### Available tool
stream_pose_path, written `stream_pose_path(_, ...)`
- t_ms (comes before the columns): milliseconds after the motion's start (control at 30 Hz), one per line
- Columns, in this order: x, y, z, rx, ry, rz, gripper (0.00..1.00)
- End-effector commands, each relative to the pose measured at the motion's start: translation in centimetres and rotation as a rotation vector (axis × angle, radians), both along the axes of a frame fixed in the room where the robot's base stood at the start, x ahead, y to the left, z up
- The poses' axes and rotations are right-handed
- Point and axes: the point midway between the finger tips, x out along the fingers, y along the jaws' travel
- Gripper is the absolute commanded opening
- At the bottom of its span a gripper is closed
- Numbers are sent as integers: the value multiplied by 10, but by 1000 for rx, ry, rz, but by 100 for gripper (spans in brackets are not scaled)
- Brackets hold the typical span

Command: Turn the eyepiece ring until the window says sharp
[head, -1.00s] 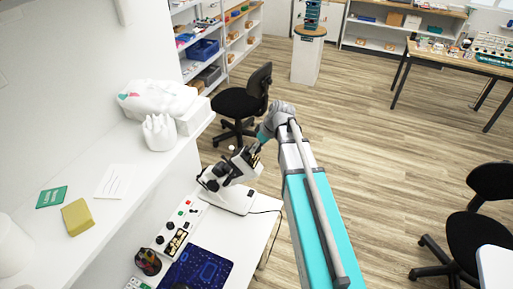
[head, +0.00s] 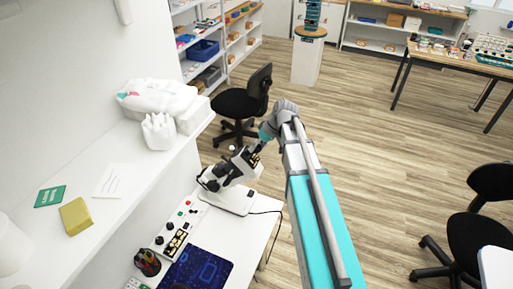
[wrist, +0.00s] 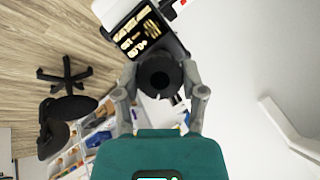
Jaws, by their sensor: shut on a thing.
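A white and black microscope (head: 232,196) stands on the white bench, and its head is partly hidden by my gripper (head: 256,150) in the head view. In the wrist view, the round black eyepiece ring (wrist: 159,76) sits between the two grey fingers of my gripper (wrist: 160,82). The fingers touch it from both sides, so my gripper is shut on the ring.
A white shelf (head: 135,175) runs along the left. A black chair (head: 240,103) stands behind.

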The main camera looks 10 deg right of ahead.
Motion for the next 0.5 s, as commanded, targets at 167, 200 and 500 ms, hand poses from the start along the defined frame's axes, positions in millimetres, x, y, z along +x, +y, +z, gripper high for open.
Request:
stream_pose_path(167,1,0,0,-1,-1,-1,81)
stream_pose_path(200,1,-1,0,-1,-1,-1,88)
stream_pose_path(500,0,0,0,-1,-2,0,88)
